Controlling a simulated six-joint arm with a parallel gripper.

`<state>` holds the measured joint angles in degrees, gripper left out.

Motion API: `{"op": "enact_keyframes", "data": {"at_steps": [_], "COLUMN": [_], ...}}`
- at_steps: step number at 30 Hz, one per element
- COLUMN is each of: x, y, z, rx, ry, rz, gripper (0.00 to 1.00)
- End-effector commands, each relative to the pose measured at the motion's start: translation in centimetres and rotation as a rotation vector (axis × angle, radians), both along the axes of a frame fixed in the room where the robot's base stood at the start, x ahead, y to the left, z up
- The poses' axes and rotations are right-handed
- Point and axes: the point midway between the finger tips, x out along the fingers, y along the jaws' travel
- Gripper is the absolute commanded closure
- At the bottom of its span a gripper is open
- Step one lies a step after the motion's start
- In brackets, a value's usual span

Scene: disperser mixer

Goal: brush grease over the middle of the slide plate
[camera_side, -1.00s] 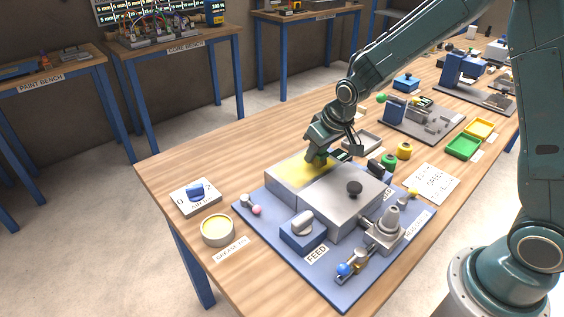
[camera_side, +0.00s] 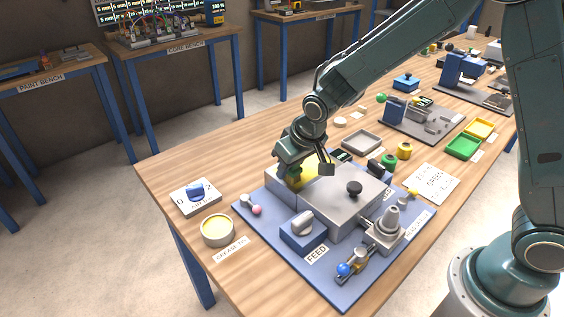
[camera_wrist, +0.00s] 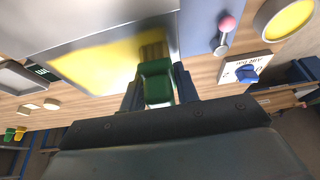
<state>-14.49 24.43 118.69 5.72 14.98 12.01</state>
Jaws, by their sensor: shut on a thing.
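The slide plate (camera_wrist: 85,45) is a flat grey metal plate with a broad yellow grease patch (camera_wrist: 105,65) over its middle, seen in the wrist view. In the side view the grease (camera_side: 318,169) shows partly behind my arm. My gripper (camera_wrist: 157,92) is shut on the green handle of a brush (camera_wrist: 157,80). The tan bristles (camera_wrist: 153,50) are over the yellow patch near the plate's edge and look in contact with it. In the side view my gripper (camera_side: 292,175) is at the plate's left part. The grease tin (camera_side: 217,231) stands open at the front left, with yellow grease inside.
A grey block with a black knob (camera_side: 354,188) stands beside the plate on the blue base (camera_side: 262,228). A blue feed switch (camera_side: 302,232) and a pink-tipped lever (camera_side: 250,204) are close by. The air dial (camera_side: 195,195) is at left.

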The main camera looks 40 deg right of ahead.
Motion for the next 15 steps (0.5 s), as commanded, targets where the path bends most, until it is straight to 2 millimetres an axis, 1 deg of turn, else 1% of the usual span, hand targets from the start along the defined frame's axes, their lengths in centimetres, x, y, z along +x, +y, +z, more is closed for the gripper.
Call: {"op": "enact_keyframes", "data": {"at_steps": [1,3,5,8,15], "x": [-0.2,-0.2,-0.1,0.0,0.0], "y": [0.6,1.2,1.2,1.1,1.1], "z": [-0.2,-0.2,0.1,2.5,4.5], "rx": [-0.001,0.000,0.000,0.002,0.001], "ry": [0.005,0.005,0.004,-0.005,-0.002], "rz": [0.004,0.003,0.001,0.000,0.000], "gripper": [0.91,0.91,0.91,0.91,0.91]}}
